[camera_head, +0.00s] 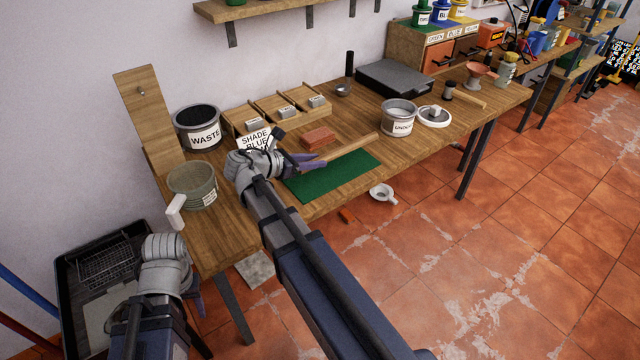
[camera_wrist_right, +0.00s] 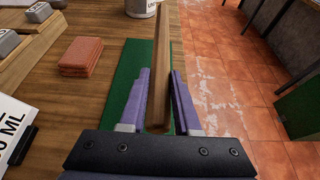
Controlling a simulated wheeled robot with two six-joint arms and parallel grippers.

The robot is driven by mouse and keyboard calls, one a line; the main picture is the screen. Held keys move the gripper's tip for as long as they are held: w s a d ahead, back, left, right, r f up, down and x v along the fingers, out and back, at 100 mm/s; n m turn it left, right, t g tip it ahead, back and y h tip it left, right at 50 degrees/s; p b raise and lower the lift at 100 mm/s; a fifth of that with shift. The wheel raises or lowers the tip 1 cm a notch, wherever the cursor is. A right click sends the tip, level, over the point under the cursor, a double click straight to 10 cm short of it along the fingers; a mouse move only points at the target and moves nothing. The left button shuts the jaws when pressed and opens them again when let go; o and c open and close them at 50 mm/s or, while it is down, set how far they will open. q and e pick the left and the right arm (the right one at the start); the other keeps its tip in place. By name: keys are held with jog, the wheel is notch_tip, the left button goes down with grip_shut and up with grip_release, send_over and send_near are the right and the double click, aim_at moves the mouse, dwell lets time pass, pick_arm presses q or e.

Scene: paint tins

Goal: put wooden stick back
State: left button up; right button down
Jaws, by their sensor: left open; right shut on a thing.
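The wooden stick (camera_head: 353,147) is a long, thin brown bar above the green mat (camera_head: 352,174). My right gripper (camera_head: 314,161) is shut on its near end. In the right wrist view the stick (camera_wrist_right: 161,70) runs straight ahead between the purple fingers (camera_wrist_right: 158,105), its far end near a tin. Whether the stick touches the mat is hard to tell. My left gripper (camera_head: 195,288) is open, low at the left beside the table's front edge, mostly hidden by its own wrist; it holds nothing that I can see.
An orange-red block (camera_head: 318,138) lies behind the mat. The UNDER tin (camera_head: 398,118) and a white lid (camera_head: 434,117) stand to the right. The WASTE bin (camera_head: 198,128), a greenish pot (camera_head: 193,184) and wooden trays (camera_head: 279,108) are at the left and back. A white ring-shaped item (camera_head: 382,194) is on the floor.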

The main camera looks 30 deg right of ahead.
aim_at(314, 188)
pick_arm(q)
jog(key=shift+f+b, duration=1)
jog(key=shift+f, duration=0.55)
pick_arm(e)
jog(key=shift+f, duration=1.55)
pick_arm(q)
jog(key=shift+f, duration=0.1)
pick_arm(e)
jog(key=shift+f, duration=0.1)
notch_tip(314, 188, down, 5)
jog(key=b, duration=0.4)
jog(key=shift+r+b, duration=0.2)
jog(key=shift+b, duration=0.2)
pick_arm(q)
notch_tip(314, 188, down, 4)
jog(key=shift+f, duration=0.15)
pick_arm(e)
jog(key=shift+r, duration=0.15)
jog(key=c, duration=0.6)
grip_release()
pick_arm(q)
jog(key=shift+f, duration=0.1)
jog(key=shift+f, duration=0.1)
pick_arm(e)
jog(key=shift+f, duration=0.2)
